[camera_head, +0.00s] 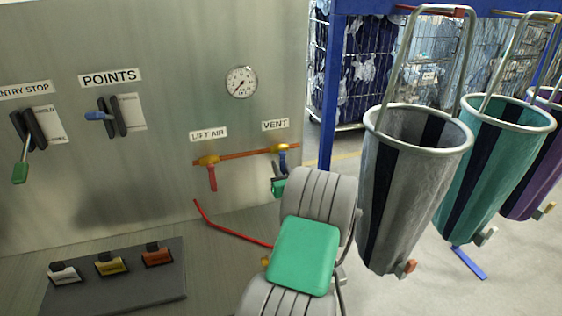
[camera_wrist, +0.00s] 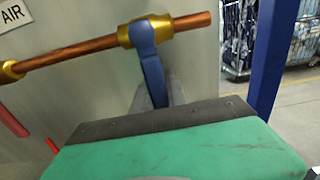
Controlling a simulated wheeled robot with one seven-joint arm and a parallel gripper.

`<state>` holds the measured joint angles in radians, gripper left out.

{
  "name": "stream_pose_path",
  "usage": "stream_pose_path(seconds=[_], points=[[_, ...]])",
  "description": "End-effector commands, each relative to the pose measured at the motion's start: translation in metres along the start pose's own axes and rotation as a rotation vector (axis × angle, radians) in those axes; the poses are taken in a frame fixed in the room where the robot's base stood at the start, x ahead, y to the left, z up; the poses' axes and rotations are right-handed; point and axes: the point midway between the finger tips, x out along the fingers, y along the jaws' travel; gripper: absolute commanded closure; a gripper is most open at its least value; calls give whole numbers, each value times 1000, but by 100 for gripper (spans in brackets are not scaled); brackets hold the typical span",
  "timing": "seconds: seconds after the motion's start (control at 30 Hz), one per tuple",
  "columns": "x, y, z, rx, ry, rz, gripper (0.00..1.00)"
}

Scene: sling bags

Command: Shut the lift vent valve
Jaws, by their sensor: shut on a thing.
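The vent valve sits at the right end of a copper pipe (camera_head: 240,154) on the steel panel, below the VENT label (camera_head: 275,125). Its blue lever (camera_head: 283,158) points down, across the pipe. In the wrist view the blue lever (camera_wrist: 151,62) hangs from a brass body and its lower end goes in among my grey fingers. My gripper (camera_head: 279,177) is shut on this lever; the fingertips are partly hidden by the green and dark housing in the wrist view (camera_wrist: 160,95).
The LIFT AIR valve's red lever (camera_head: 212,178) hangs down to the left on the same pipe. A gauge (camera_head: 241,82) is above. A red hose (camera_head: 235,229) runs below. Grey (camera_head: 405,190) and teal (camera_head: 490,165) sling bags hang close on the right, beyond a blue post (camera_head: 330,90).

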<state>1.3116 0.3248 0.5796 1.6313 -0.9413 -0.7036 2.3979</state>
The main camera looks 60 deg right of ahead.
Motion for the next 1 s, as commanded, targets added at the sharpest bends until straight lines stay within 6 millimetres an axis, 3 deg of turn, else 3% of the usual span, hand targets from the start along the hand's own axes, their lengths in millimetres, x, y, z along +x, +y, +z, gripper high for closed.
stream_pose_path(seconds=[0.57,0.6,0.83,1.0], points=[[-1,1,1,35,-2,0,100],[-1,1,1,35,-2,0,80],[-1,1,0,33,-1,0,61],[-1,1,0,33,-1,0,60]])
